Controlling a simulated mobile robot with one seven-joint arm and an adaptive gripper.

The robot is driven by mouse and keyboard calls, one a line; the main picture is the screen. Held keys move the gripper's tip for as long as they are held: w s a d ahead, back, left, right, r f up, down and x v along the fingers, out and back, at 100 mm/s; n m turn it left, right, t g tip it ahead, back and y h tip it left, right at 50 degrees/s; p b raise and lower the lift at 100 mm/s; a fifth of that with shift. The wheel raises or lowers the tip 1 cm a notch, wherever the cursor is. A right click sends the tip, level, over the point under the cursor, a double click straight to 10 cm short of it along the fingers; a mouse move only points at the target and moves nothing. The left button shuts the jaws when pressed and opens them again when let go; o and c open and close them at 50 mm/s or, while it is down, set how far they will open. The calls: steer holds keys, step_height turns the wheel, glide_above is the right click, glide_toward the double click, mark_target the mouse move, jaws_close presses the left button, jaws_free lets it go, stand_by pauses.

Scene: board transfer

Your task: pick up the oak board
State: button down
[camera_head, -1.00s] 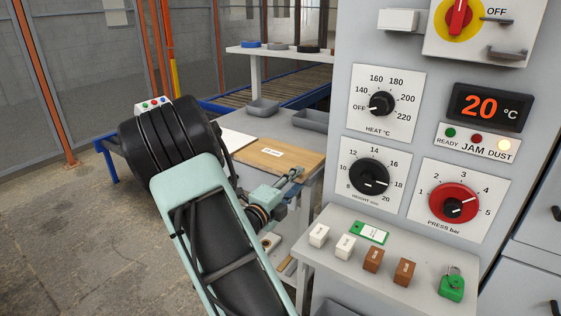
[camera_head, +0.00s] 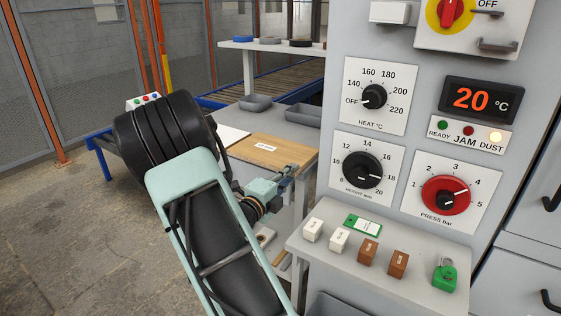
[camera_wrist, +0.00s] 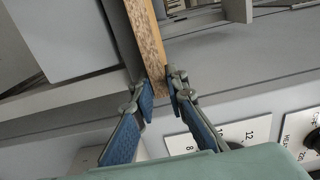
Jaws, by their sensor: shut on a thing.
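The oak board (camera_head: 262,155) is a flat light-brown panel with a small white label. In the head view it appears level at the front right of the grey table; whether it touches the tabletop I cannot tell. My gripper (camera_head: 287,173) is at its near right edge. In the wrist view the blue-padded fingers (camera_wrist: 160,100) are shut on the board (camera_wrist: 147,45), one on each face, and the board shows edge-on with a speckled side. Most of its faces are hidden there.
A white sheet or board (camera_head: 231,134) lies left of the oak board. Grey trays (camera_head: 255,103) stand behind it. The control panel (camera_head: 330,140) stands close on the right, with a ledge (camera_head: 330,235) holding small blocks and a green padlock (camera_head: 444,274).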

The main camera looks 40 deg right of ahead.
step_height(320, 180, up, 16)
steer(key=p, duration=1.1)
steer(key=shift+r, duration=0.15)
